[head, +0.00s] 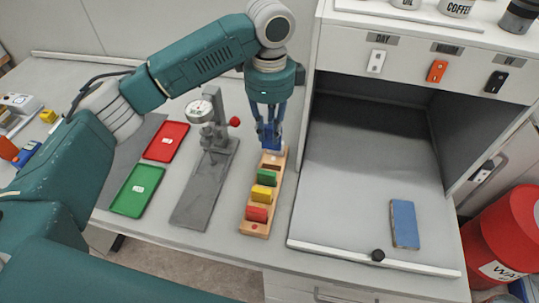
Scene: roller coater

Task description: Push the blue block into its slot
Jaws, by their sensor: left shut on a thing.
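The blue block (271,144) is between the fingertips of my left gripper (268,130), at the far end of the wooden rack (254,229). My left gripper points down and is shut on the block. The gripper's fingers partly cover the block. The rack holds a green block (266,177), a yellow block (261,194) and a red block (257,214) in a row. A bare wooden part of the rack shows between the blue and green blocks. I cannot tell whether the blue block touches the rack. My right gripper is not in view.
A grey dial gauge stand (204,185) stands close left of the rack. Red (166,141) and green (137,190) trays lie farther left. An open cabinet bay (350,170) is to the right, with a blue book-like object (404,224) inside.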

